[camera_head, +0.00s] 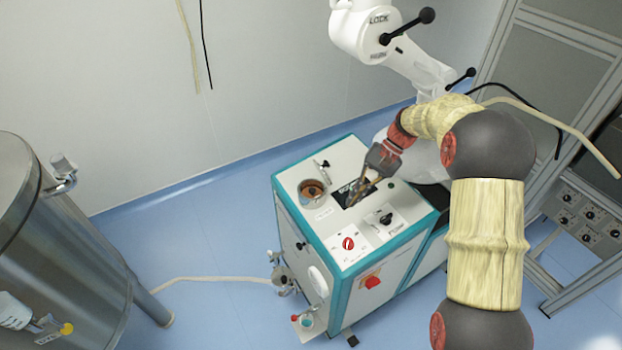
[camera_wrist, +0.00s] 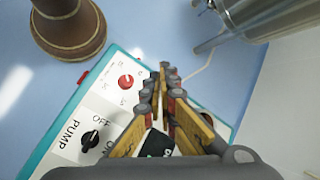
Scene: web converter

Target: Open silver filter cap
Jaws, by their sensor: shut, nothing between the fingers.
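A round silver-rimmed fitting (camera_head: 313,192) with a copper-brown inside sits on the white top of the teal-edged machine (camera_head: 336,225). I cannot tell whether a cap covers it. A small dark-handled lever (camera_head: 323,166) stands just behind it. My gripper (camera_head: 351,204) is shut and empty, pointing down over the machine top near the black display, right of the fitting and apart from it. In the wrist view my gripper (camera_wrist: 163,70) has its fingertips together. The fitting (camera_wrist: 208,118) shows there only in part, behind a finger.
A red knob (camera_head: 348,243) and a black pump knob (camera_head: 386,217) are on the front of the machine top. A large steel tank (camera_head: 60,250) stands at left, with a hose along the floor. A white jointed arm (camera_head: 390,45) rises behind. Grey frames stand at right.

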